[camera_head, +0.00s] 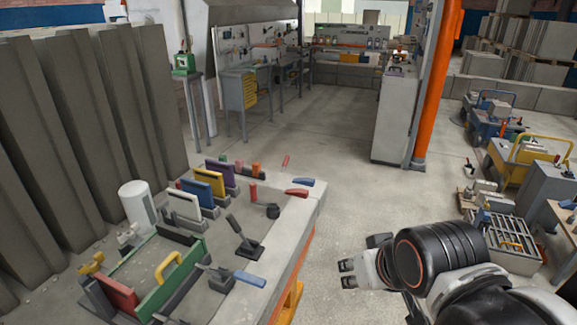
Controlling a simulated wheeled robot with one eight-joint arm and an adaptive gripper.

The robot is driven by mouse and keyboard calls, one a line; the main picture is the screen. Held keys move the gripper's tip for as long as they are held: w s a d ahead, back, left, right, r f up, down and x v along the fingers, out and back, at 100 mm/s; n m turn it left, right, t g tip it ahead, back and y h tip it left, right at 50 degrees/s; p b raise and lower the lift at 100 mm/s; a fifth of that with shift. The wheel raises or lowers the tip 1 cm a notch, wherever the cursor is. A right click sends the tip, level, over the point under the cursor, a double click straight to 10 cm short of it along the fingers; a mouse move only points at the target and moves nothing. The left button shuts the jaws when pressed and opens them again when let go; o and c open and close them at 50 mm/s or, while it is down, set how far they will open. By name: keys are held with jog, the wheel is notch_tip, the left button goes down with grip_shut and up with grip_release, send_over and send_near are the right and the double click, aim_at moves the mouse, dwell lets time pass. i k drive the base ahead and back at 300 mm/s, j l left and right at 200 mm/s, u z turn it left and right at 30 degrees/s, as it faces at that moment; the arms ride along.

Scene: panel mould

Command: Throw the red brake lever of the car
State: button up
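A red-handled lever (297,193) lies low near the far right corner of the grey bench at left. An upright red grip (253,193) stands beside it. Small carts stand on the floor at right, a blue one (497,120) and a yellow-railed one (535,150); a tiny red part (519,121) shows by the blue one. I cannot tell which red piece is the car's brake lever. My gripper (362,258) is at lower centre right, over the floor to the right of the bench. Its fingers look spread, with nothing between them, and it is apart from all levers.
The grey bench (296,235) carries several coloured panels, a white cylinder (137,203), a black lever (240,240) and a blue-handled lever (249,279). An orange post (435,90) and grey cabinet (395,115) stand behind.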

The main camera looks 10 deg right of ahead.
aim_at(287, 157)
jog(key=i+l+u, duration=0.4)
jog(key=i+l, duration=0.3)
jog(key=i, duration=0.25)
jog(key=i+l+u, duration=0.45)
jog(key=i+l, duration=0.4)
jog(key=l, duration=0.1)
